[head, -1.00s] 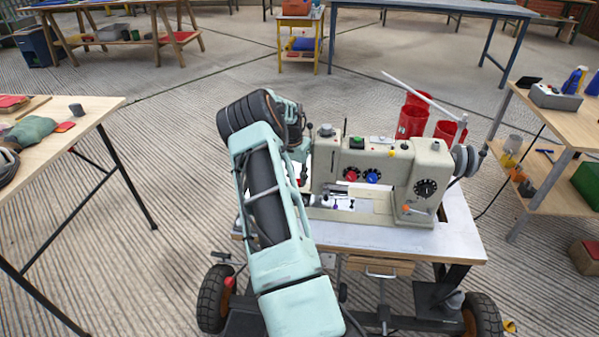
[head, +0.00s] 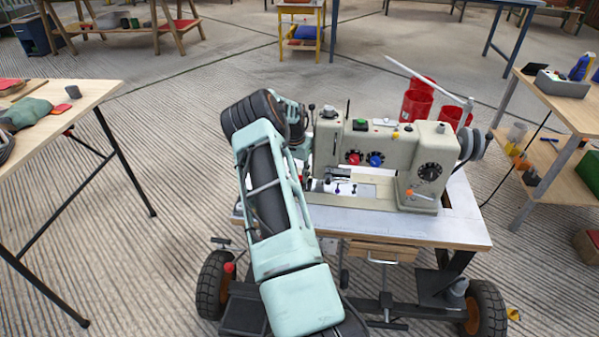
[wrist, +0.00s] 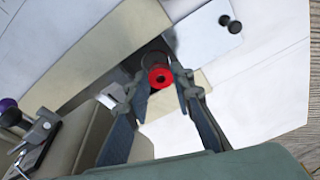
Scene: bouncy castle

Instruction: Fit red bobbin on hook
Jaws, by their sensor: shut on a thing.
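In the wrist view a small red bobbin (wrist: 161,77) with a dark centre hole sits between the fingertips of my gripper (wrist: 158,86). My gripper is shut on it. Just beyond the bobbin a dark rounded part (wrist: 153,59), perhaps the hook, shows at an opening by the pale plates. The bobbin partly covers it, and I cannot tell whether they touch. In the head view the cream sewing machine (head: 384,150) stands on its white-topped table (head: 462,215).
A plate with a black knob (wrist: 230,22) lies beyond the bobbin in the wrist view. The machine's body is close on the left there. In the head view, red bins (head: 418,103) stand behind the machine, and wooden tables flank it left (head: 85,98) and right (head: 560,112).

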